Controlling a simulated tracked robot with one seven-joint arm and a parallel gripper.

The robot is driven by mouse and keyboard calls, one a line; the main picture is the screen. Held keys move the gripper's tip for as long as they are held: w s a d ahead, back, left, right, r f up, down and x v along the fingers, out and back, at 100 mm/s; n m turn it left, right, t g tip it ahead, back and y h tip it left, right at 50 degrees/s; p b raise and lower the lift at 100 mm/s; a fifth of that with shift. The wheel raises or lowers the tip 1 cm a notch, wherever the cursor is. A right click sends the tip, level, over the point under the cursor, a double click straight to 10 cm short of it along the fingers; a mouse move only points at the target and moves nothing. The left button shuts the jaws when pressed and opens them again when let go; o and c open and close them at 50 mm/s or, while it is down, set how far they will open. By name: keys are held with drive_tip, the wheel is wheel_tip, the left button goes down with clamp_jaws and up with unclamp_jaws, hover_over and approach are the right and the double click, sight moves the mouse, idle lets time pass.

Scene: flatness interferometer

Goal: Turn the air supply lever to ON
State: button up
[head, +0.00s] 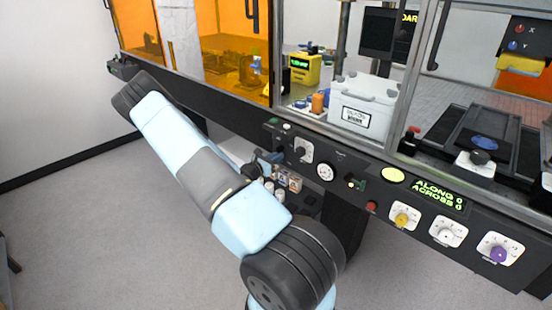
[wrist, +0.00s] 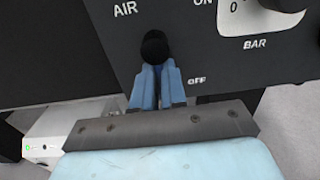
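The air supply lever, with a round black knob (wrist: 155,47), is on the dark panel in the wrist view. White AIR lettering is at its upper left, ON at its upper right and OFF at its lower right. My gripper (wrist: 157,72) is right below the knob, its blue fingers close together with only a thin gap between them. In the head view my arm crosses the picture, and I cannot make out the lever there.
A white BAR dial (wrist: 262,14) is close to the lever's right. A white box (head: 365,102) stands behind the glass. Floor at left is clear.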

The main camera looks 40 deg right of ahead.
sight(286, 151)
clamp_jaws()
drive_tip(key=shift+n, duration=0.4)
drive_tip(key=n, duration=0.3)
drive_tip(key=s+r+n, duration=0.1)
drive_tip(key=n, duration=0.2)
drive_tip(key=s+n, duration=0.1)
drive_tip(key=n, duration=0.3)
drive_tip(key=shift+r, duration=0.15)
drive_tip(key=n, duration=0.3)
drive_tip(key=shift+s+r+n, duration=0.15)
drive_tip(key=shift+r+n, duration=0.15)
drive_tip(key=shift+r, duration=0.05)
drive_tip(key=shift+r+n, duration=0.2)
drive_tip(key=shift+n, duration=0.65)
drive_tip(key=shift+r+n, duration=0.15)
drive_tip(key=shift+n, duration=0.7)
